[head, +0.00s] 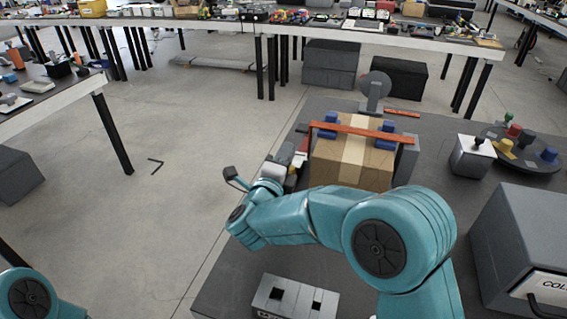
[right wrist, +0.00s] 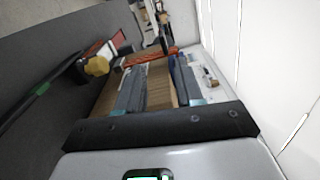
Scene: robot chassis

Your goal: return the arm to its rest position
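My teal right arm stretches leftward across the head view, over the dark bench top. Its gripper (head: 280,174) is at the left end, close to the left side of a cardboard box (head: 345,168); its fingertips are hard to make out there. In the right wrist view the two grey fingers (right wrist: 159,80) stand apart with brown cardboard (right wrist: 160,83) visible between them. I cannot tell whether they touch the box. Only a teal joint of my left arm shows at the bottom left of the head view; its gripper is out of frame.
A grey switch box (head: 473,156), a dark turntable (head: 530,161) with coloured knobs and a large grey case (head: 525,235) stand right. A grey socket block (head: 294,299) sits in front.

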